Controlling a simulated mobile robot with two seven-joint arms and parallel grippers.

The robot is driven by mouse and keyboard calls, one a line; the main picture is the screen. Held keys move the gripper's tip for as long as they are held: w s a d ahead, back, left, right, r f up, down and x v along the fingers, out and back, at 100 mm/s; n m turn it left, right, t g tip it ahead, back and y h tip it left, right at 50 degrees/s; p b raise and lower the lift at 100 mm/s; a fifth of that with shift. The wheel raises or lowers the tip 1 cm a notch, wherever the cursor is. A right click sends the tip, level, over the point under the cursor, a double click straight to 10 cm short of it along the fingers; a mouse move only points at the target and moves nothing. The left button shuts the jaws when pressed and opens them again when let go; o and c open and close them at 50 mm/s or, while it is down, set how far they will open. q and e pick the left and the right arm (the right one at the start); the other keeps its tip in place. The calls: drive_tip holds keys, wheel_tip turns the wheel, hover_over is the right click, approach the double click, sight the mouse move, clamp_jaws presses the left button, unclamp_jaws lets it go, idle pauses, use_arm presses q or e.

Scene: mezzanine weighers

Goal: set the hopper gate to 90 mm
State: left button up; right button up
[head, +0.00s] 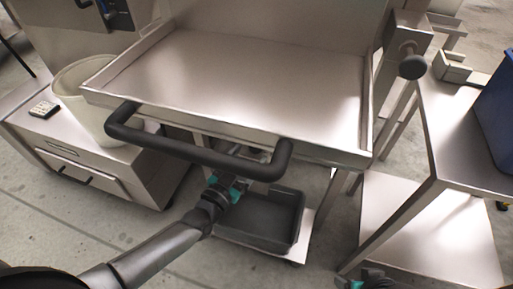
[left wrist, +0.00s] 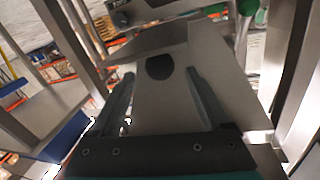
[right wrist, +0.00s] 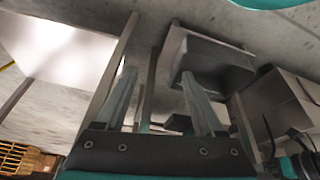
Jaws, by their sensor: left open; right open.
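A wide steel pan (head: 240,75) with a black tubular handle (head: 195,150) along its front fills the middle of the head view. A black round knob (head: 412,67) sticks out at its right side. My left gripper (head: 232,184) is below the handle, its tips partly hidden. In the left wrist view it is open (left wrist: 160,73), with a steel plate bearing a dark oval (left wrist: 160,67) between and beyond its fingers. My right gripper (right wrist: 158,73) is open and empty; only a bit shows at the head view's bottom edge. I cannot identify the gate or any millimetre scale.
A dark grey bin (head: 268,222) stands on a low shelf below the pan. A white bucket (head: 90,100) and a small keypad-like device (head: 43,109) are on the left cabinet (head: 130,165). A steel table (head: 455,130) with a blue container (head: 497,115) is at right.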

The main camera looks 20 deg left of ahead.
sight(252, 151)
use_arm(q)
drive_tip(key=shift+b+x, duration=0.75)
drive_tip(key=shift+x, duration=1.6)
use_arm(e)
drive_tip(key=shift+t, duration=0.3)
drive_tip(key=shift+r, duration=2.05)
use_arm(q)
drive_tip(key=shift+c, duration=0.3)
clamp_jaws()
